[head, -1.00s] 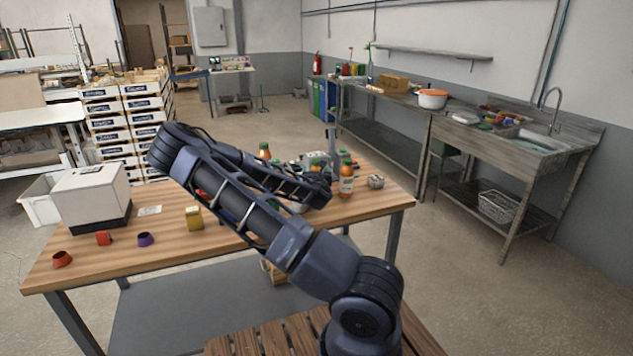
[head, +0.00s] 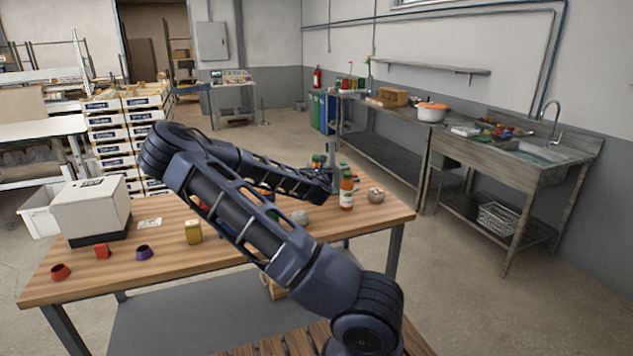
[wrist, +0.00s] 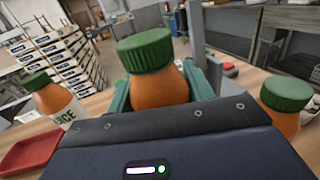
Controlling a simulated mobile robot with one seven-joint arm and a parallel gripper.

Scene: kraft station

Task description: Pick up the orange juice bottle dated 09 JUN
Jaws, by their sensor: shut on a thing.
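In the wrist view, my gripper (wrist: 162,88) is shut on an orange juice bottle with a green cap (wrist: 148,68). Green jaw pads stand on either side of its neck. Its label and date are hidden. A second orange juice bottle (wrist: 55,100) stands to the left, with part of its white label showing. A third (wrist: 284,103) is close by on the right. No date can be read.
The wooden table (head: 150,265) holds a white box (head: 90,208), a yellow block (head: 193,232), red and purple pieces, and a round grey item (head: 376,195). A red tray (wrist: 30,152) lies at lower left in the wrist view.

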